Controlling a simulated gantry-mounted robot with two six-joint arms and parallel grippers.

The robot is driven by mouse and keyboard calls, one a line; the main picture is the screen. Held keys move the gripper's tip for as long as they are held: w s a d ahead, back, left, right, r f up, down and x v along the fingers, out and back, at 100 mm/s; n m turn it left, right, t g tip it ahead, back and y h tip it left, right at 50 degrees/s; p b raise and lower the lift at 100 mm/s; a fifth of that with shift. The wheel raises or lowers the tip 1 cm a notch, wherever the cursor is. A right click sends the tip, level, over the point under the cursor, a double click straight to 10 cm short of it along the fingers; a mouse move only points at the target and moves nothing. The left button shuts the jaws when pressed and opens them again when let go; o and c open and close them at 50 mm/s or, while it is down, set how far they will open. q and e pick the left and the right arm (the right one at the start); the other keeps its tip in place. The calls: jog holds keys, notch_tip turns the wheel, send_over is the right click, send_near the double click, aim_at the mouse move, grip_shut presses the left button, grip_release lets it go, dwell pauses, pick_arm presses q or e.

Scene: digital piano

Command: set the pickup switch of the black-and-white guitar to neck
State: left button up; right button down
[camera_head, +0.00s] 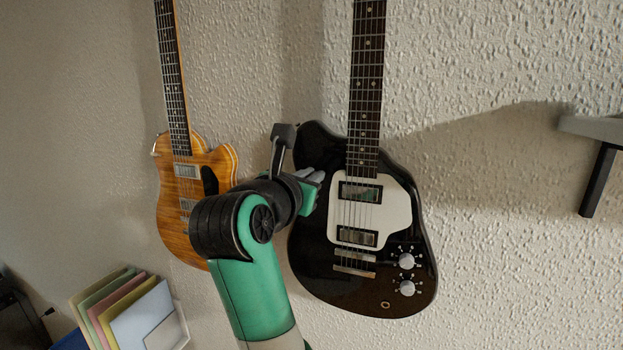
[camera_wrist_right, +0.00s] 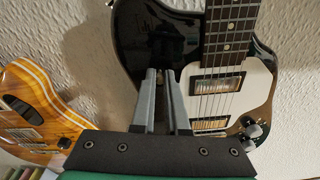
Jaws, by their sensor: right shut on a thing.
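The black-and-white guitar (camera_head: 325,275) hangs upright on the wall, with a black body and a white pickguard (camera_head: 400,215). It also shows in the right wrist view (camera_wrist_right: 185,28). My right gripper (camera_head: 318,178) is at the left upper part of its body, left of the pickguard and strings. In the right wrist view its two fingers (camera_wrist_right: 159,74) are close together, tips against the black body, shut on the small pickup switch. The switch itself is hidden between the fingertips, so its position cannot be told. My left gripper is not in view.
An orange-brown guitar (camera_head: 172,220) hangs to the left, close behind my right arm. Two white knobs (camera_head: 407,274) sit low on the black guitar. Coloured folders (camera_head: 125,305) stand at lower left. A grey shelf (camera_head: 595,127) juts out at right; the wall between is bare.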

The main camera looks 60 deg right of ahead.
jog(key=y, duration=0.1)
jog(key=r+y, duration=0.1)
jog(key=y, duration=0.1)
jog(key=shift+d+r, duration=0.1)
jog(key=shift+d, duration=0.05)
jog(key=c, duration=0.9)
grip_release()
jog(key=v, duration=0.5)
jog(key=b+v, duration=0.1)
jog(key=v, duration=0.5)
jog(key=shift+r, duration=0.35)
